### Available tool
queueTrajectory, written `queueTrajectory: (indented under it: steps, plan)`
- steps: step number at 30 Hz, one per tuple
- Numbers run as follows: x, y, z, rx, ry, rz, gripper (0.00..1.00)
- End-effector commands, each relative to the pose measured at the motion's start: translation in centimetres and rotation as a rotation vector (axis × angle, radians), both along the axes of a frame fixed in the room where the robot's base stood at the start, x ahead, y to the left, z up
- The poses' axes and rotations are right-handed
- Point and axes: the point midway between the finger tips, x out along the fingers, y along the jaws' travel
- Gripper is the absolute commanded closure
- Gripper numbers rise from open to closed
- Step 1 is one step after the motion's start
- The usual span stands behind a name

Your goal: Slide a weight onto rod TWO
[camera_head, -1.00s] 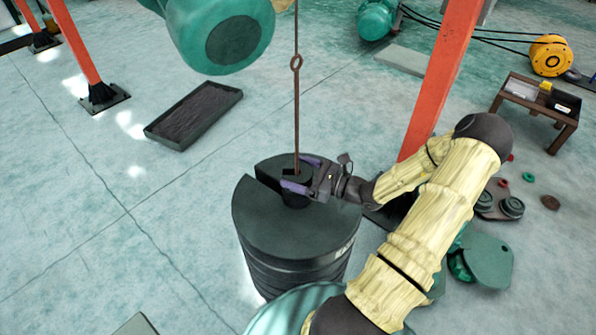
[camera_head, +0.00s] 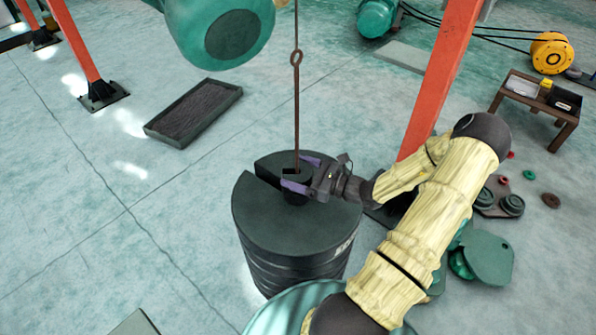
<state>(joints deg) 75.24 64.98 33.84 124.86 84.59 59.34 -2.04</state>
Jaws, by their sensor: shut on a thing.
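A rust-brown rod (camera_head: 297,115) with an eye at its top hangs upright from a thin line. Its lower end goes down into the middle of a wide dark stack of slotted weights (camera_head: 300,232). I see no number on the rod.
An orange post (camera_head: 438,85) stands right behind my arm. Small weights (camera_head: 512,205) and a teal part (camera_head: 488,258) lie at the right. A low table (camera_head: 537,103) stands at the back right. A teal drum (camera_head: 225,30) hangs above.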

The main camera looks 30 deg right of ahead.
Motion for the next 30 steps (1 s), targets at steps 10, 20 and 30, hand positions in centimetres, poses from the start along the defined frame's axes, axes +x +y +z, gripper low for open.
queueTrajectory:
  steps: [10,20,30]
  plan:
    - [0.1,0.1,0.0,0.003,-0.009,0.002,0.91]
    - [0.1,0.1,-0.2,0.003,-0.007,0.002,0.91]
    - [-0.1,0.0,-0.8,-0.002,0.007,-0.001,0.00]
